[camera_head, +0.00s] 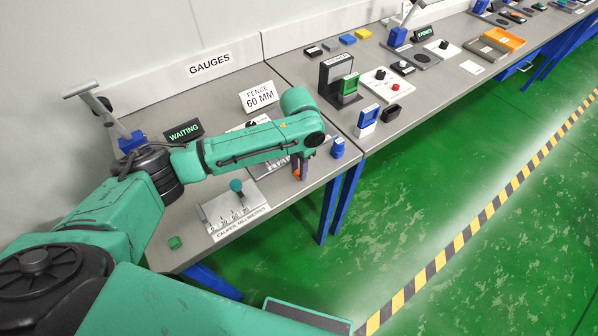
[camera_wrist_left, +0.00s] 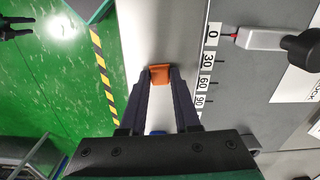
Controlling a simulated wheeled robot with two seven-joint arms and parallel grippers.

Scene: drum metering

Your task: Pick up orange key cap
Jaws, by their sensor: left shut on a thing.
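The orange key cap (camera_wrist_left: 159,74) sits between the fingertips of my left gripper (camera_wrist_left: 159,80) in the left wrist view. The fingers are shut on it, one on each side. In the head view the left gripper (camera_head: 300,170) points down at the table's front edge, and a little of the orange key cap (camera_head: 296,174) shows at its tips. I cannot tell whether the cap still touches the table.
A caliper gauge (camera_head: 235,208) with a teal knob and a green block (camera_head: 174,242) lie left of the gripper. A blue object (camera_head: 338,148) stands close on its right. The grey table (camera_head: 290,205) ends just in front, above green floor.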

